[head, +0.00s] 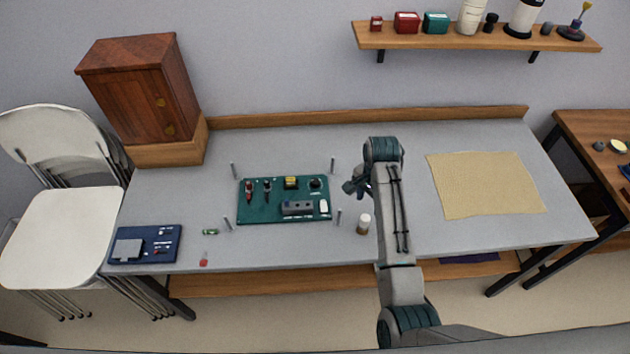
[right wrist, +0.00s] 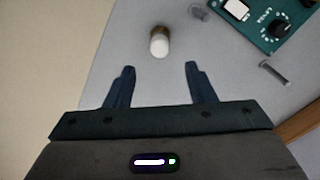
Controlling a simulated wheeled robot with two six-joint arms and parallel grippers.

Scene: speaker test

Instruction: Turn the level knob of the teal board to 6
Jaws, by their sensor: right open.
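The teal board (head: 268,213) lies flat on the grey table between several short upright posts. Its black level knob (head: 316,184) is at the board's upper right corner. In the right wrist view the knob (right wrist: 281,29) shows near the top right, beside a printed scale too small to read. My right gripper (head: 352,188) is to the right of the board, apart from it. In the right wrist view the right gripper (right wrist: 160,70) is open, with nothing between its fingers. My left gripper is not in view.
A small white-and-brown bottle (head: 363,224) stands just right of the board, ahead of the right fingers. A blue board (head: 146,245) lies at the table's front left. A wooden cabinet (head: 140,90) stands at the back left. A tan mat (head: 486,185) lies at the right.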

